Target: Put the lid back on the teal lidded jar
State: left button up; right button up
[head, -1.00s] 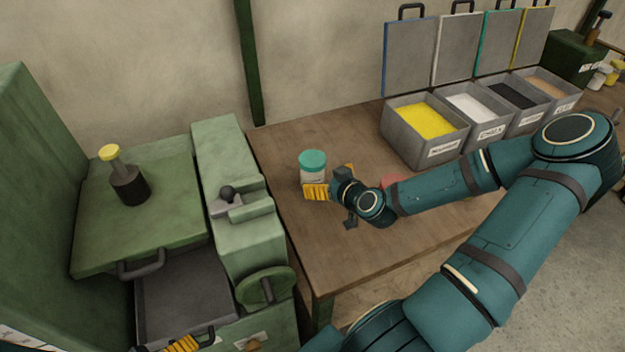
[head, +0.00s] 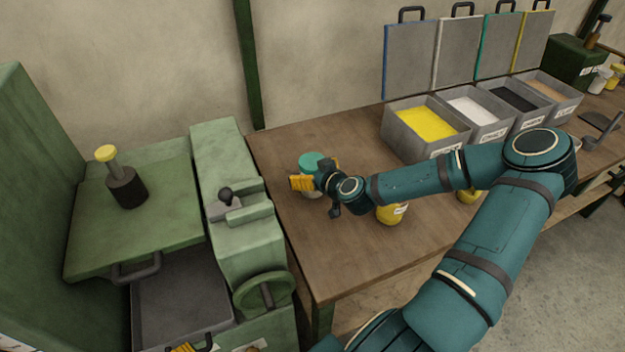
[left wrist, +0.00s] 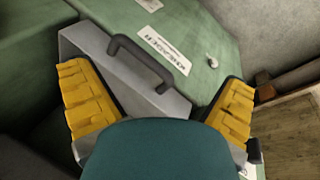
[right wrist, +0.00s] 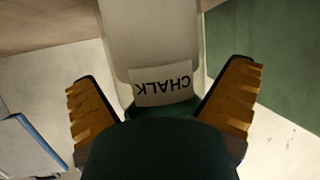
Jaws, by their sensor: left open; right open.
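The teal lidded jar (head: 304,162) stands on the wooden table near the green machine. Its teal top shows above my right gripper, which hides much of its pale body. Whether the top is seated on the rim is unclear. My right gripper (head: 316,176) is open, in front of the jar. In the right wrist view, a pale jar body (right wrist: 150,45) with an upside-down CHALK label lies between its spread fingers; no contact is clear. My left gripper (left wrist: 160,95) is open and empty over a grey tray with a dark handle (left wrist: 140,60); the head view shows only a bit of it.
The green machine (head: 230,165) with its handwheel (head: 262,290) borders the table's left. A yellow jar (head: 391,214) stands below my right forearm. Grey bins of coloured powder (head: 407,140) line the back, their lids standing behind. The front table (head: 335,270) is clear.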

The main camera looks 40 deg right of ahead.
jog(key=shift+w, duration=0.1)
jog(key=c, duration=1.1)
jog(key=shift+c, duration=0.2)
jog(key=shift+r, duration=0.1)
notch_tip(320, 180, up, 10)
jog(key=p, duration=0.3)
jog(key=o, duration=0.6)
jog(key=c, duration=0.6)
